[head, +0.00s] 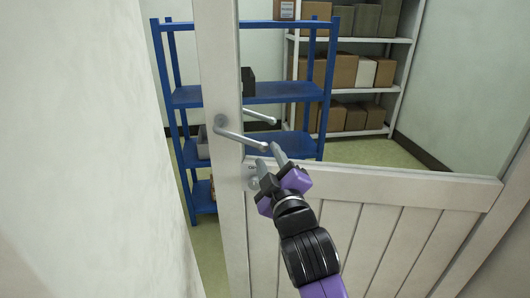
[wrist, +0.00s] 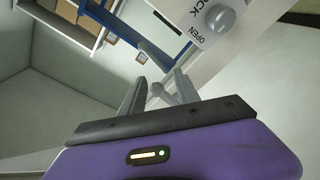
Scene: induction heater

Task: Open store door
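The store door (head: 370,185) is pale, with a panelled lower half and an open upper part through which the room behind shows. A gap at its left edge shows the room's floor, so it stands ajar. A grey lever handle (head: 240,137) is on its left stile, pointing right. A lock knob (wrist: 220,18) with LOCK and OPEN lettering shows in the wrist view. My gripper (head: 270,158) is just below and right of the lever's free end. Its fingers are apart in the wrist view (wrist: 158,95). Grey handle parts show near the fingertips; I cannot tell if they touch.
A blue shelf unit (head: 200,97) stands behind the door. A white rack (head: 400,40) with several cardboard boxes (head: 345,70) stands at the back wall. A pale wall (head: 90,150) is close on the left. Clear floor (head: 365,153) shows behind the door.

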